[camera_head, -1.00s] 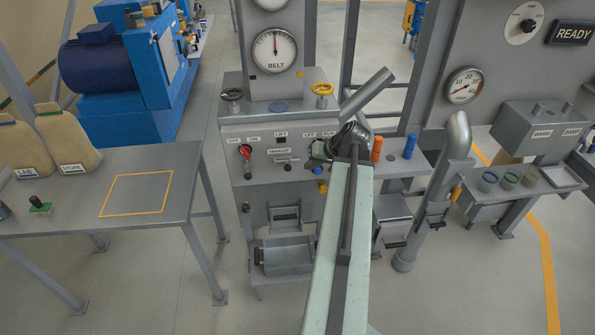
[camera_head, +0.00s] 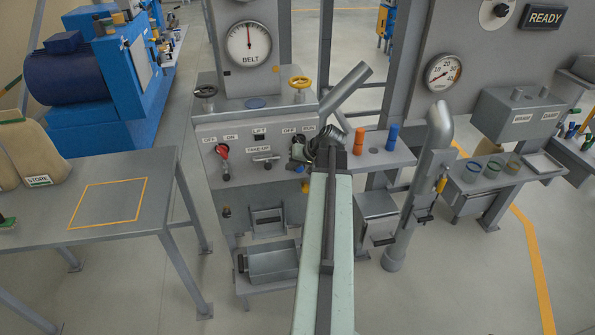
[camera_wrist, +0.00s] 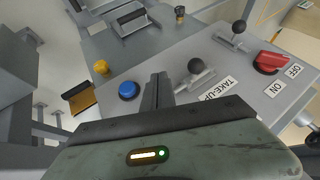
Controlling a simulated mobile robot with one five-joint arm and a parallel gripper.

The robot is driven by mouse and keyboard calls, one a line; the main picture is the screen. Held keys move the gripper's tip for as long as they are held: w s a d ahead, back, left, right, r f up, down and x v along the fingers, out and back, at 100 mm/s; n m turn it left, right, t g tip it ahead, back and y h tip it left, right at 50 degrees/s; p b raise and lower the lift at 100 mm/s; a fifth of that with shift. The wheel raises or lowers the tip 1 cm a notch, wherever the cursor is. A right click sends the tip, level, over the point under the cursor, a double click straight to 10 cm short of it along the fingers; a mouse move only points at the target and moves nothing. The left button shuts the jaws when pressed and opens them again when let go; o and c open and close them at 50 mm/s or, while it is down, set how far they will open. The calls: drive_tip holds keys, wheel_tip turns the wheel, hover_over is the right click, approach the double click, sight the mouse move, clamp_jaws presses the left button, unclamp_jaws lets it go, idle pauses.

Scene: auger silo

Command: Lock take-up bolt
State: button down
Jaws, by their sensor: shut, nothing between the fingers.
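The take-up bolt (camera_head: 263,160) is a small metal slide bolt with a dark ball knob, beside the TAKE-UP label on the grey control panel. In the wrist view the bolt (camera_wrist: 196,80) lies just right of my gripper (camera_wrist: 158,84), with its black knob sticking up. My gripper's fingers are shut, with nothing between them, and appear apart from the bolt. In the head view my gripper (camera_head: 301,152) is at the panel's right side, right of the bolt, and partly hidden by my wrist.
A red rotary switch (camera_wrist: 268,62) and another black-knobbed lever (camera_wrist: 231,37) stand beyond the bolt. A blue button (camera_wrist: 129,90) and a yellow knob (camera_wrist: 101,67) sit left of my gripper. A grey table (camera_head: 153,219) stands left of the panel, with open floor between.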

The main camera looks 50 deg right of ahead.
sight(268, 163)
drive_tip(key=w+a, duration=0.1)
drive_tip(key=w, duration=0.1)
drive_tip(key=w+a+p, duration=0.1)
drive_tip(key=w, duration=0.1)
drive_tip(key=shift+a, duration=0.2)
drive_tip(key=shift+s+f, duration=0.1)
